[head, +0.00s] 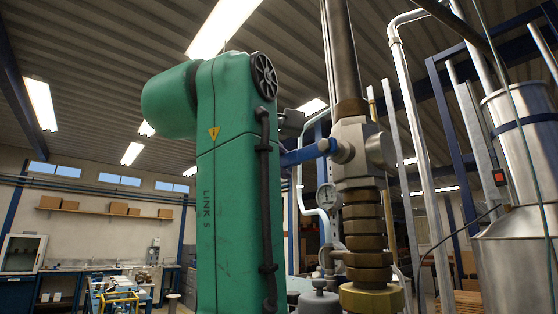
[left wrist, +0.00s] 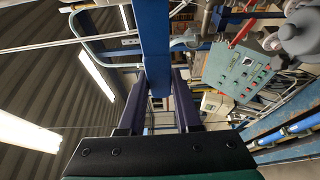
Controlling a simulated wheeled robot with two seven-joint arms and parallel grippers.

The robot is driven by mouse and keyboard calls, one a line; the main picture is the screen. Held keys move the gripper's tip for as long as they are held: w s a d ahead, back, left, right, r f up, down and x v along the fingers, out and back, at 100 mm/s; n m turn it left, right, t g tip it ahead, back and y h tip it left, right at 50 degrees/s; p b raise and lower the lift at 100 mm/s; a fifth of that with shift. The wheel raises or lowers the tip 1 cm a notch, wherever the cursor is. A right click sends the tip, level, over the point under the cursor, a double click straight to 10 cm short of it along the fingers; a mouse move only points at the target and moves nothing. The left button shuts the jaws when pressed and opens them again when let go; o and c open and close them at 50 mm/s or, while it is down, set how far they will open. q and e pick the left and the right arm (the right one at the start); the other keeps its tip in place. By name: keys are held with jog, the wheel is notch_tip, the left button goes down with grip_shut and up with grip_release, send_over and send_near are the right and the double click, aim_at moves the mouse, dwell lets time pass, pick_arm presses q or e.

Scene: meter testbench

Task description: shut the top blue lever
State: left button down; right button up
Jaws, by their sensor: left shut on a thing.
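The top blue lever (head: 306,153) sticks out roughly level to the left from the metal valve body (head: 361,150) on the tall pipe. Its outer end is hidden behind my green left arm. In the left wrist view the blue lever (left wrist: 155,45) runs down from the top edge between the two dark fingers of my left gripper (left wrist: 160,80). The left gripper is shut on the lever. In the head view its fingers are mostly hidden behind the arm. My right gripper is in neither view.
A large metal vessel (head: 515,250) stands at the right. The left wrist view shows a green control panel (left wrist: 238,72) and a red lever (left wrist: 242,33) to the right.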

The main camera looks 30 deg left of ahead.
pick_arm(q)
jog(key=shift+w+f, duration=0.1)
jog(key=shift+f, duration=0.05)
jog(key=c, duration=0.8)
grip_release()
jog(key=shift+c, duration=0.2)
jog(key=shift+o, duration=1.2)
jog(key=shift+d, duration=0.1)
jog(key=shift+w+d, duration=0.1)
jog(key=shift+w, duration=0.15)
jog(key=s+b, duration=0.4)
jog(key=s, duration=1)
jog(key=shift+s+b, duration=0.35)
jog(key=shift+s, duration=0.05)
jog(key=shift+w+d, duration=0.1)
jog(key=shift+w, duration=0.1)
jog(key=shift+s, duration=0.1)
